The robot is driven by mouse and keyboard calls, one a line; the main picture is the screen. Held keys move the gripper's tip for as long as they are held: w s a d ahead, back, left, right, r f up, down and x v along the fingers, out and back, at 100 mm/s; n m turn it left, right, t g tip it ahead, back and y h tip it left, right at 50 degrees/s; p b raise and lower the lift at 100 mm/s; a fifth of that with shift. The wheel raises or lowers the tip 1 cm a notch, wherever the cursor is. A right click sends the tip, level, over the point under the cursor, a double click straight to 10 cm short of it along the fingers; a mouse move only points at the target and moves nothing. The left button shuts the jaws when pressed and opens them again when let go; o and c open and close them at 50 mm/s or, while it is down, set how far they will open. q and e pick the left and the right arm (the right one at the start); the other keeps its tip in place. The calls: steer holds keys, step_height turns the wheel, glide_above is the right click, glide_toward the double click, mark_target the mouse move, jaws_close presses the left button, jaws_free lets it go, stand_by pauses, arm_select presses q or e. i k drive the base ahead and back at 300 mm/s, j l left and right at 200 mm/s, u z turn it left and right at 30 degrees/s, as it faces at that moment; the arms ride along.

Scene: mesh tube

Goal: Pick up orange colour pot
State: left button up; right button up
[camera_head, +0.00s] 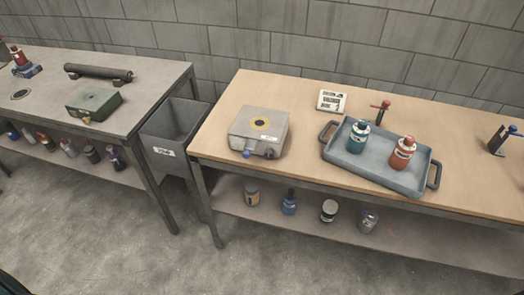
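Neither of my grippers can be made out. Only dark shapes show at the bottom left and bottom right corners, too little to identify.
Several bottles stand on the lower shelf (282,222). A grey bin (176,131) separates this bench from a left table (138,75). The floor in front is clear.

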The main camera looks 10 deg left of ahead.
mark_target(401, 155)
steer(key=i+l+u, duration=0.15)
steer(key=l, duration=0.6)
steer(key=i+l+u, duration=0.15)
steer(key=l, duration=0.6)
steer(key=i+l+u, duration=0.15)
steer(key=l, duration=0.65)
steer(key=l+u, duration=0.15)
steer(key=l, duration=0.6)
